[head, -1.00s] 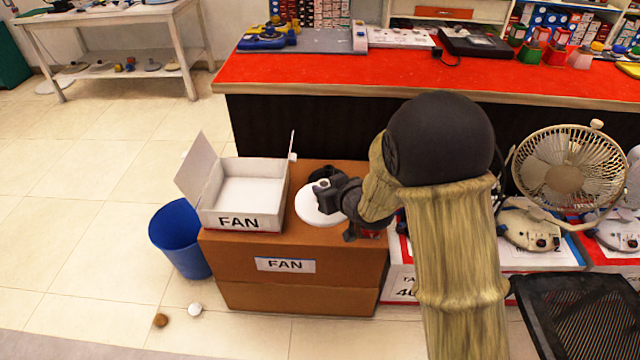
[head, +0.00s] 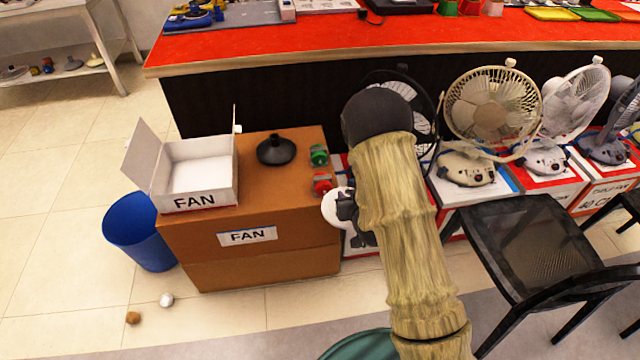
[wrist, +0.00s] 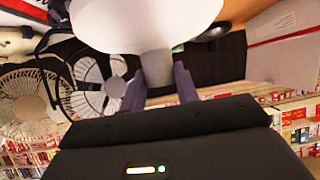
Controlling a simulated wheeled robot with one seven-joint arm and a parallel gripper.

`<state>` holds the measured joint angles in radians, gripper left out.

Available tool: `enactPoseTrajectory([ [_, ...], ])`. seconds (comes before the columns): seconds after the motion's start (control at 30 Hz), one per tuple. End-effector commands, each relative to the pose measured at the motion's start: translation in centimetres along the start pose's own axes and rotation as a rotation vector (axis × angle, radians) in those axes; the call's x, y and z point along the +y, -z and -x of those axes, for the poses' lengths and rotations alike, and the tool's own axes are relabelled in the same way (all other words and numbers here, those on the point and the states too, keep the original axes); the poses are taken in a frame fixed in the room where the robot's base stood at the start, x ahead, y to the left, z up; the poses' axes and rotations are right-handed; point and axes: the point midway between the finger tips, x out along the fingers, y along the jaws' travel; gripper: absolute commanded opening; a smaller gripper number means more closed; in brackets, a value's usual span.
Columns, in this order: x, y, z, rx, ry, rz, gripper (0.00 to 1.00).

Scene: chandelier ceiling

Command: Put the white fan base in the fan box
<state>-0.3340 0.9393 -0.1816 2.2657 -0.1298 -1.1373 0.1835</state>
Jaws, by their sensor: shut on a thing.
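The white fan base (head: 333,209) is a round white disc, held off the right edge of the brown cardboard box. In the wrist view the white fan base (wrist: 150,22) shows its disc at the top, with a short grey stem between my fingers. My gripper (head: 348,208) is shut on that stem; its two fingers also show in the wrist view (wrist: 160,85). My arm hides part of the gripper. The fan box (head: 194,203) is white, open and labelled FAN. It stands on the left of the brown box's top, left of my gripper, and looks empty inside.
The brown box (head: 247,262) carries a black base (head: 276,149), a green item (head: 319,155) and a red item (head: 322,183). A blue bin (head: 140,232) stands left. Fans (head: 489,115) on boxes and a black chair (head: 530,245) are right. A red-topped counter (head: 350,38) is behind.

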Motion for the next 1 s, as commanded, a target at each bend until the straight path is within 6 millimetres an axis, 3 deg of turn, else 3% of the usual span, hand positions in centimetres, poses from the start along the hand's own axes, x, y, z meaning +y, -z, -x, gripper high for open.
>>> enactPoseTrajectory([
  [0.03,2.2,-2.0,-0.3,-0.006,-0.047,-0.020,0.00],
  [0.2,8.0,-8.2,-1.7,-0.003,-0.179,-0.075,0.00],
  [0.3,9.8,-11.3,-2.9,0.004,-0.219,-0.094,0.00],
  [0.43,10.8,-14.0,-4.1,0.007,-0.237,-0.104,0.00],
  [0.63,11.2,-15.9,-5.1,0.008,-0.245,-0.107,0.00],
  [1.0,11.1,-15.8,-5.1,0.008,-0.243,-0.107,0.00],
])
